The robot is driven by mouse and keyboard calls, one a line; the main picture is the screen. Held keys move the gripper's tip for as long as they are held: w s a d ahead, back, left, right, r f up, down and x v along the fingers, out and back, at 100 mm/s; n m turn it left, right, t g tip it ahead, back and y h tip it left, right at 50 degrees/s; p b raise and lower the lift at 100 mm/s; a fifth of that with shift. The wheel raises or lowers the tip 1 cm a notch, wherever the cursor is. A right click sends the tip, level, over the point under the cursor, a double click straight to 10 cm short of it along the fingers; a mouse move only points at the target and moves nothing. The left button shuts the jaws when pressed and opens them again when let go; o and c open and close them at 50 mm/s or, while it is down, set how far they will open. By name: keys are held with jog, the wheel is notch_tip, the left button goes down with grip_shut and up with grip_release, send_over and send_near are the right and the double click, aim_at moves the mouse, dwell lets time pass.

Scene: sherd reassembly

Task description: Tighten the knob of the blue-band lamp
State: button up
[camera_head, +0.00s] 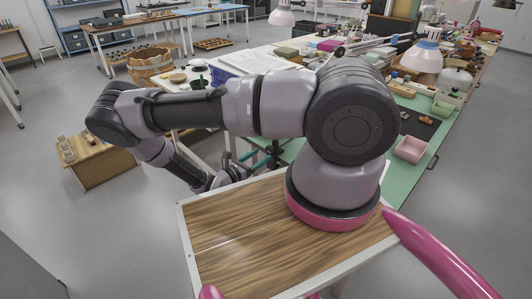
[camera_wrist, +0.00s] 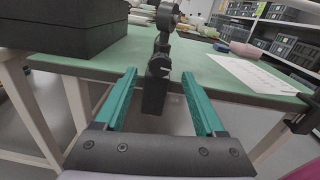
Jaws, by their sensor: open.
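The blue-band lamp (camera_head: 423,60) shows in the head view at the upper right, a pale shade with a blue band near its top, over the green bench. My gripper (camera_wrist: 159,74) has two teal fingers, spread apart with nothing gripped. In the wrist view a black clamp and post (camera_wrist: 158,66) stand at the green bench's edge, ahead of and between the fingertips, apart from both. A knob-like part shows on the clamp; I cannot tell which lamp it belongs to. In the head view my arm partly hides my gripper, low by the bench edge.
A black box (camera_wrist: 65,27) sits left of the clamp on the bench, and a white printed sheet (camera_wrist: 245,75) lies to the right. A second, pale lamp (camera_head: 282,16) hangs at the top of the head view. A pink tray (camera_head: 411,149) is near the bench's right edge.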

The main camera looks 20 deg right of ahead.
aim_at(268, 151)
jog(key=shift+x, duration=2.05)
grip_shut()
jog(key=shift+m, duration=3)
grip_release()
